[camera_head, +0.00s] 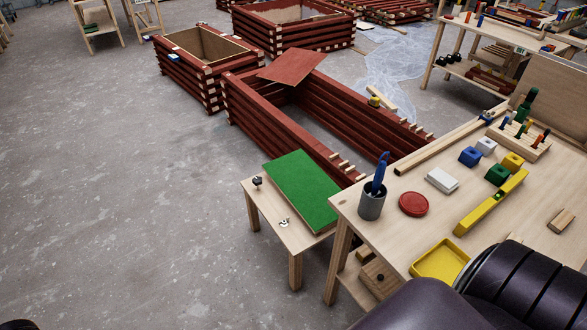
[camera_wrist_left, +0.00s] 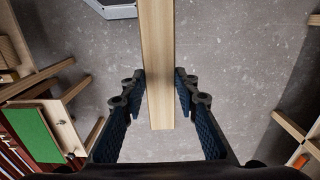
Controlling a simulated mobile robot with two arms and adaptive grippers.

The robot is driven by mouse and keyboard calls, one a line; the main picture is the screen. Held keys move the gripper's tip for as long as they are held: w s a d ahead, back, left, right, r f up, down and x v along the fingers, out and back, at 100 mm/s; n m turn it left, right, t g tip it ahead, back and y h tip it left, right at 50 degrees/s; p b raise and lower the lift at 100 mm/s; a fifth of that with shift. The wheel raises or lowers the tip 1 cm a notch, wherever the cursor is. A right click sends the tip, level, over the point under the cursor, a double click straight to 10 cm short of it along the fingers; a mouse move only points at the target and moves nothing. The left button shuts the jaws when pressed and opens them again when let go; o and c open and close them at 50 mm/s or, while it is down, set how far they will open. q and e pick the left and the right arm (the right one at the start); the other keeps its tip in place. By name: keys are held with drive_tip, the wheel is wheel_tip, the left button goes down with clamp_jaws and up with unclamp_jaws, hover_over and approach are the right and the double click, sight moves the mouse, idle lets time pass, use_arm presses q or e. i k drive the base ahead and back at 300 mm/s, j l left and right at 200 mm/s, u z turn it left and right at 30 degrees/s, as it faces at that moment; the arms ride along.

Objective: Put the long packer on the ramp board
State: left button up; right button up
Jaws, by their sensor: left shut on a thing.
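A long, pale wooden batten, apparently the long packer (camera_wrist_left: 158,60), lies between the fingers of my left gripper (camera_wrist_left: 160,92) in the left wrist view. The gripper is shut on it, and its far part runs out of the top of the picture. Neither my left gripper nor the held batten shows in the head view. A flat red-brown board (camera_head: 292,66), perhaps the ramp board, rests across a corner of a red log frame. A green board (camera_head: 303,188) lies on a small low table; it also shows in the left wrist view (camera_wrist_left: 33,133). My right gripper is out of view.
The workbench (camera_head: 385,240) at right holds a grey cup (camera_head: 371,202), a red disc (camera_head: 413,203), a yellow tray (camera_head: 440,261) and several coloured blocks. The long red log frame (camera_head: 290,135) stands behind the low table (camera_head: 257,205). Open concrete floor (camera_head: 120,190) fills the left.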

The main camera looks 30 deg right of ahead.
sight(308, 185)
drive_tip(key=i+z, duration=0.3)
drive_tip(key=i, duration=0.25)
drive_tip(key=i+z, duration=0.35)
drive_tip(key=i, duration=0.15)
drive_tip(key=i+j+z, duration=0.3)
drive_tip(key=i, duration=0.25)
drive_tip(key=z, duration=0.45)
drive_tip(key=i+z, duration=0.1)
drive_tip(key=z, duration=0.35)
drive_tip(key=i+z, duration=0.1)
drive_tip(key=z, duration=0.8)
drive_tip(key=j, duration=0.05)
